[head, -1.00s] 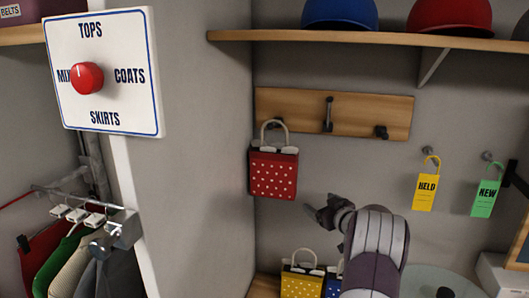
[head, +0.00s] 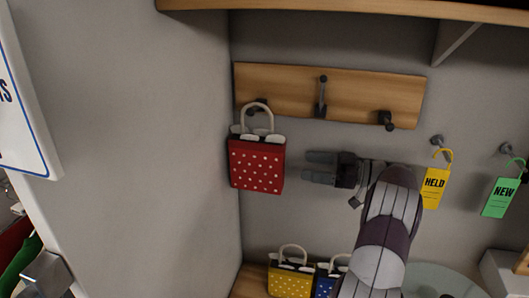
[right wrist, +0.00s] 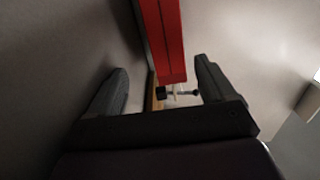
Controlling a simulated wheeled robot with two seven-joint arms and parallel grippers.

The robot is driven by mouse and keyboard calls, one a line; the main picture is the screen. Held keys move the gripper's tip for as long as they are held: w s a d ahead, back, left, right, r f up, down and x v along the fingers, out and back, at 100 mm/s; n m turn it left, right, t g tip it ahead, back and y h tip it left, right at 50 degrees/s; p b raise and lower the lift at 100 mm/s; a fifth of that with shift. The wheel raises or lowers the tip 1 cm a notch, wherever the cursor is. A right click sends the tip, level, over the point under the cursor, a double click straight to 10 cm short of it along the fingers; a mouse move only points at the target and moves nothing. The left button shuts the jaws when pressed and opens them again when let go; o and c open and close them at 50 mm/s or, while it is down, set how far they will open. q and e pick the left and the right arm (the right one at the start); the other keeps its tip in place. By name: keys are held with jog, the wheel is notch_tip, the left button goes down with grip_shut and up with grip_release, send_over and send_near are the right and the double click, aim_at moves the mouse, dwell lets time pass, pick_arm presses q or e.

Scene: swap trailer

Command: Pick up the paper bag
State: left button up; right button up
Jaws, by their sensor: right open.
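A red paper bag (head: 256,165) with white dots and a pale looped handle hangs from the left hook of a wooden hook board (head: 355,97). My right gripper (head: 312,168) is just right of the bag, level with its body, with its fingers pointing left at it. In the right wrist view the red bag (right wrist: 165,40) shows edge-on ahead, between the two spread fingers of my open gripper (right wrist: 160,88). The gripper does not touch the bag in the head view. My left gripper is not in view.
A yellow dotted bag (head: 291,279) and a blue dotted bag (head: 324,285) stand on a wooden surface below. A yellow HELD tag (head: 434,187) and a green NEW tag (head: 500,197) hang at right. A grey wall (head: 130,120) stands close left of the red bag.

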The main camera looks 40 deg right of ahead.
aim_at(283, 160)
jog(key=shift+w+a+r+p, duration=0.35)
jog(key=shift+w+a+p, duration=0.15)
jog(key=shift+w, duration=0.05)
jog(key=shift+w+a+r+p, duration=0.3)
jog(key=shift+w+a+p, duration=0.15)
jog(key=shift+w, duration=0.1)
jog(key=a, duration=0.1)
jog(key=w+a+p, duration=0.2)
jog(key=a, duration=0.1)
jog(key=shift+w+a+r, duration=0.1)
jog(key=shift+w+r, duration=0.1)
jog(key=shift+r, duration=0.05)
jog(key=w+p, duration=0.2)
jog(key=w+a+p, duration=0.1)
jog(key=shift+r, duration=0.3)
jog(key=shift+w+a+f+p, duration=0.45)
jog(key=shift+w+a+p, duration=0.1)
jog(key=shift+w, duration=0.25)
jog(key=shift+a, duration=0.35)
jog(key=shift+s, duration=0.1)
jog(key=shift+c, duration=0.9)
jog(key=shift+d, duration=0.15)
jog(key=c, duration=1)
